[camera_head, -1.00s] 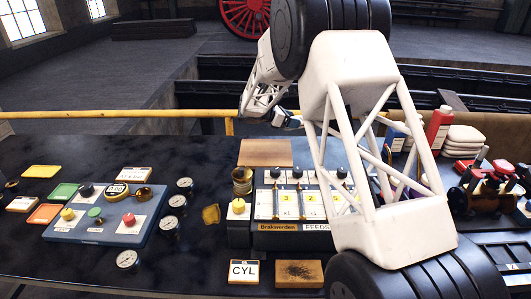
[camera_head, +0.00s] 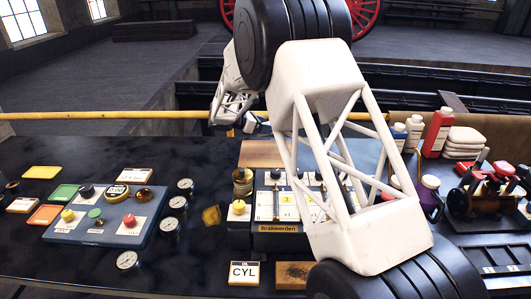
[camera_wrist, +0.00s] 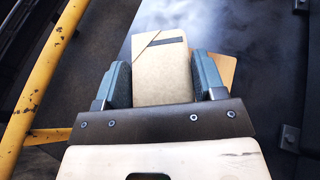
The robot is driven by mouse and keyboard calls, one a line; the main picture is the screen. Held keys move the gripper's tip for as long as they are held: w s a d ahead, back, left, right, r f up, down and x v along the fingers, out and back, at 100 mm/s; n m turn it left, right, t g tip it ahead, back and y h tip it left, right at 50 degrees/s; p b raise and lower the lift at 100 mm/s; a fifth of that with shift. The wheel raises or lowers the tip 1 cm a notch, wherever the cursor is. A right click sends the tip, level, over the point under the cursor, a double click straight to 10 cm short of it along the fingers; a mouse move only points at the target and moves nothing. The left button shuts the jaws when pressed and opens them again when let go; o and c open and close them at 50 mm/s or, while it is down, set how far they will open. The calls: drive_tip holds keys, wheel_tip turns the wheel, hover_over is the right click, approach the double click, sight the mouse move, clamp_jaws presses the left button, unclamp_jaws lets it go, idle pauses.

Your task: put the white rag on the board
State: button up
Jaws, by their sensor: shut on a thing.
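My gripper (camera_wrist: 160,86) is shut on the white rag (camera_wrist: 162,75), a pale cream folded piece with a dark stripe and a diagonal fold line. The rag lies between the two blue-grey fingers. In the head view my gripper (camera_head: 252,123) is near the yellow rail, behind the board, and the rag cannot be made out. The board (camera_head: 260,153) is a flat brown wooden plate at the back of the dark bench. In the wrist view the board (camera_wrist: 229,66) shows partly from behind the rag and right finger. The gap between rag and board cannot be judged.
The yellow rail (camera_head: 150,115) runs along the bench's back edge. A lever panel (camera_head: 280,226) stands in front of the board. A blue button panel (camera_head: 108,230) is at left. A stack of pale cloths (camera_head: 464,142) and a red bottle (camera_head: 437,132) stand at right.

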hover_over(264, 153)
drive_tip(key=shift+f, duration=3.1)
drive_tip(key=shift+f, duration=1.85)
drive_tip(key=shift+f, duration=0.15)
drive_tip(key=o, duration=0.9)
drive_tip(key=v, duration=1.2)
